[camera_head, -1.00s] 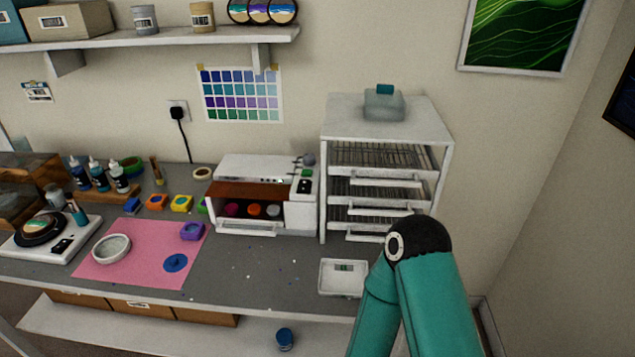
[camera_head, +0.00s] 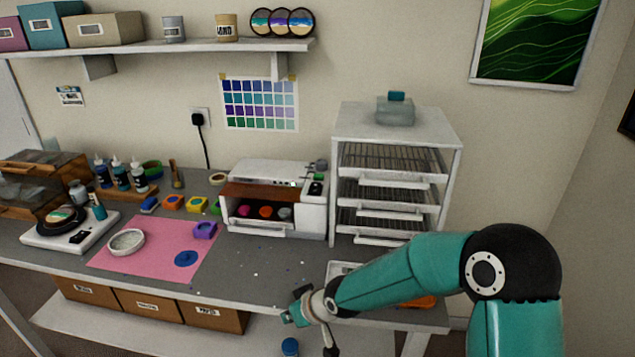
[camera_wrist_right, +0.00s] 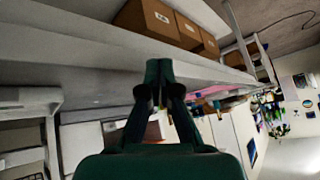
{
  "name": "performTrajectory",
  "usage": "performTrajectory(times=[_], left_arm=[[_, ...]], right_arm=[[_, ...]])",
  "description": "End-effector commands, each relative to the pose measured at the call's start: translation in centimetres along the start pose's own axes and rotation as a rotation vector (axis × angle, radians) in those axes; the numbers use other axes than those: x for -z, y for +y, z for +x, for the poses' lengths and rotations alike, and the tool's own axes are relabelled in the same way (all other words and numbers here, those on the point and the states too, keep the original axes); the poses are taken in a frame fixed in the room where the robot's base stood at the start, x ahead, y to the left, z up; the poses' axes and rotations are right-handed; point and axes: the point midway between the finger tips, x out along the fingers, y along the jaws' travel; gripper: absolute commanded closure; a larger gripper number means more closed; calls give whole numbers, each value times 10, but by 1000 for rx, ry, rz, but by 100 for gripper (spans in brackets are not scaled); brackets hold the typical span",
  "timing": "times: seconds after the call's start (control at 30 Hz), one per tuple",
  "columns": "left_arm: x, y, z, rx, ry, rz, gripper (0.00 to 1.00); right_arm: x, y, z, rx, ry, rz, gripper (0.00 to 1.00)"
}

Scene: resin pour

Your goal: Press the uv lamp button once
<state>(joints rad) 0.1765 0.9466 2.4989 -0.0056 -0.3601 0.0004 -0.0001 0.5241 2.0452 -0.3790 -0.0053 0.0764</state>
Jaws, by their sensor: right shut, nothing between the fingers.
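The UV lamp (camera_head: 322,215) is a white box with an orange-brown front shield, standing at the back of the bench left of the drawer rack. Round coloured pieces sit inside it. My left gripper is not in view.
A white wire-shelf rack (camera_head: 392,130) stands right of the lamp. A pink mat (camera_head: 125,262) with a white ring and moulds lies left. A white tray (camera_head: 338,267) is partly hidden by my right arm. The grey bench between mat and tray holds only small specks.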

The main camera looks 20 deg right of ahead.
Motion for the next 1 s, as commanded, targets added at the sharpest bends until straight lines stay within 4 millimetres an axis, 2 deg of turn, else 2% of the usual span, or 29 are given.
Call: performTrajectory(times=[0.03, 0.1, 0.17, 0.2, 0.33, 0.4, 0.5, 0.6, 0.73, 1.0], left_arm=[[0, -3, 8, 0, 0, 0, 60], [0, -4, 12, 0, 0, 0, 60], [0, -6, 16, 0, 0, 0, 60], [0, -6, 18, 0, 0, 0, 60], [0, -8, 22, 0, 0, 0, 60], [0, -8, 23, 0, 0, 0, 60], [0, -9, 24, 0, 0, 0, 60], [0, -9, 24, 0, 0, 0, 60], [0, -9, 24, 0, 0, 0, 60], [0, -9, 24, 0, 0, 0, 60]], right_arm=[[34, 8, -14, -28, 51, -55, 100], [73, 22, -41, -79, 90, -132, 100], [102, 35, -68, -138, 112, -190, 100], [120, 46, -88, -186, 122, -224, 100], [159, 84, -154, -357, 117, -291, 100], [169, 104, -187, -447, 96, -300, 100], [173, 128, -225, -557, 54, -293, 100], [170, 145, -250, -635, 3, -274, 100], [164, 156, -264, -686, -42, -256, 100], [162, 158, -266, -694, -53, -252, 100]])
